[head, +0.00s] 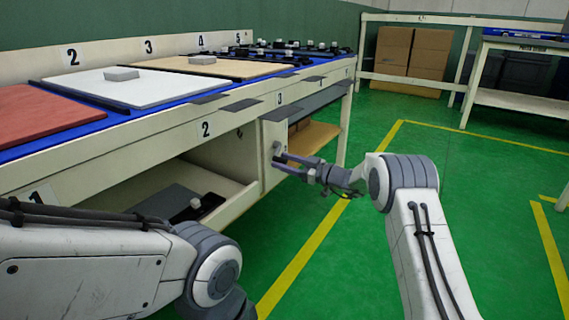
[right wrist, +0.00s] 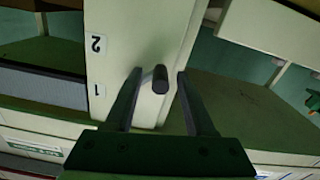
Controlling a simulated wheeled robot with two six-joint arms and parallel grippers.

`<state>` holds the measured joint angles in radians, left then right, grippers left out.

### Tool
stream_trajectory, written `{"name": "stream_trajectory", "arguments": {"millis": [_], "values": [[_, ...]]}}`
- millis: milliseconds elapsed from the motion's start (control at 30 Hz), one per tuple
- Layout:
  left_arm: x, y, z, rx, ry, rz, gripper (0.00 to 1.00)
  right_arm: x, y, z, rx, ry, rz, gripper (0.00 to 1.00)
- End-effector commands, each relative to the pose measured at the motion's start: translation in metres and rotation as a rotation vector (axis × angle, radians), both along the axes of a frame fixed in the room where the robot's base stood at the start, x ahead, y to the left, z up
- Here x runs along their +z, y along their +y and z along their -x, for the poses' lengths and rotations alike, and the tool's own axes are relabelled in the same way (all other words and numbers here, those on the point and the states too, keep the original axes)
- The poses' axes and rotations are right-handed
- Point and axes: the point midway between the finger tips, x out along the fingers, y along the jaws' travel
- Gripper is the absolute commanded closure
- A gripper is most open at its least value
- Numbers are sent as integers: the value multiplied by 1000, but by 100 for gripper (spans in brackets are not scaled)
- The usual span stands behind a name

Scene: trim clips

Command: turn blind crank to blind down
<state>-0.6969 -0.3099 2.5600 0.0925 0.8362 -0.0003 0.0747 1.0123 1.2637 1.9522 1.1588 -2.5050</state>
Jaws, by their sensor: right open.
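The crank (head: 277,149) is on the pale end panel under the front of the long bench. In the right wrist view its dark round handle (right wrist: 160,78) shows between my fingers, with a pale arm beside it. My right gripper (head: 281,163) is open at the crank. In the right wrist view its two fingers (right wrist: 157,75) stand on either side of the handle, with gaps visible. A dark grey panel (head: 320,101) under the bench edge, right of the crank, may be the blind. My left arm comes in from the left; its gripper is out of view.
The bench top carries a red board (head: 42,130), a white board (head: 85,87) and a tan board (head: 215,67). An open drawer (head: 236,198) lies left of the crank. Cardboard boxes (head: 410,50) stand at the back. Green floor right of the bench is clear.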

Motion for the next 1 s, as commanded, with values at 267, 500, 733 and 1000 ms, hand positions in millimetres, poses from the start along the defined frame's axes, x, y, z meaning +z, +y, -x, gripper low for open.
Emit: {"name": "stream_trajectory", "arguments": {"millis": [267, 500, 733, 1000], "values": [[0, 0, 0, 0, 0, 0, 100, 0, 0, 0, 0, 0, 0, 100], [-5, 0, 0, 0, 0, 0, 100, 0, 0, 1, -1, 26, -19, 100], [-18, 0, 0, 0, 0, 0, 100, 3, 1, 4, -1, 122, -90, 100], [-35, 0, 0, 0, 0, 0, 100, 11, 3, 7, -3, 288, -211, 100]]}}
